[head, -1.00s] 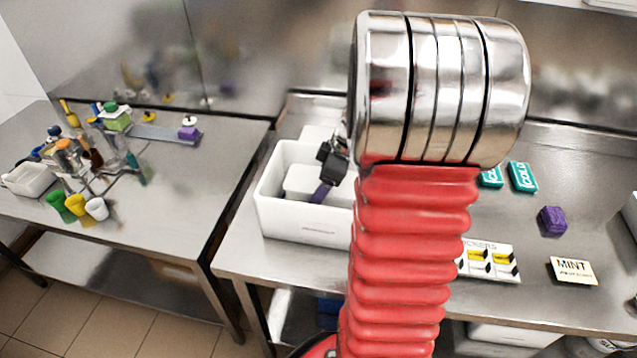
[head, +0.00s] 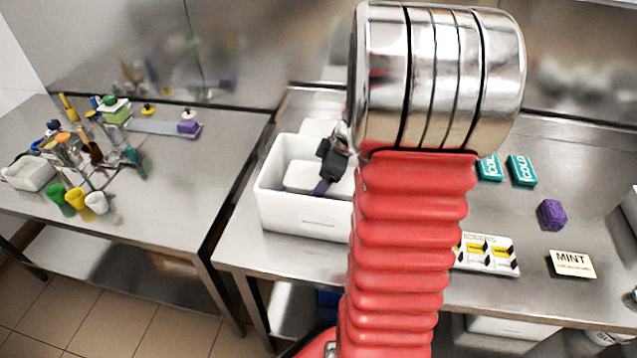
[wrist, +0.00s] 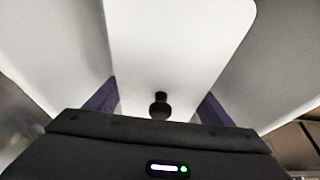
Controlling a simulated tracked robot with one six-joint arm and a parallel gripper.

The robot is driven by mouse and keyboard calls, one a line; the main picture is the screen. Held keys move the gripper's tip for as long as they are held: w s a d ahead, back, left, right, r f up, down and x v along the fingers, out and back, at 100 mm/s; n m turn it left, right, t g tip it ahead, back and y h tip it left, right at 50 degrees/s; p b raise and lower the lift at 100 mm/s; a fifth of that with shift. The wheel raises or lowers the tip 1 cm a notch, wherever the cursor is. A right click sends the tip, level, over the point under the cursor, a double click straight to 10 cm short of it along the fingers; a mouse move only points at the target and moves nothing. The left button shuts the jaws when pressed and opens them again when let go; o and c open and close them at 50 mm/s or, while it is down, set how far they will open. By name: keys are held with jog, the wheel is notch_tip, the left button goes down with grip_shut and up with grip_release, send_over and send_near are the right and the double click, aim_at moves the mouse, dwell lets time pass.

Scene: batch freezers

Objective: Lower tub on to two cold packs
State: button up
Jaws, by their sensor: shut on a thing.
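A white tub (head: 303,176) is inside the open white box (head: 300,220) on the right-hand bench. My gripper (head: 322,187) has purple fingers and is shut on the tub. In the wrist view the pale tub (wrist: 165,50) fills the upper middle, with a purple finger on each side. What lies under the tub is hidden by the box walls, so I cannot tell if it touches anything below. Two teal cold packs, one at the left (head: 490,168) and one at the right (head: 522,170), lie on the bench to the right of my arm.
A purple block (head: 551,214), a MINT card (head: 572,264) and a white tray with yellow-and-black items (head: 487,253) are on the bench. The left bench (head: 160,175) holds cups and utensils. A gap separates the benches. My red arm hides the middle.

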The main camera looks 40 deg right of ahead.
jog(key=shift+f, duration=0.25)
jog(key=o, duration=1.7)
jog(key=shift+o, duration=0.3)
notch_tip(320, 180, up, 16)
dwell(1.3)
dwell(0.6)
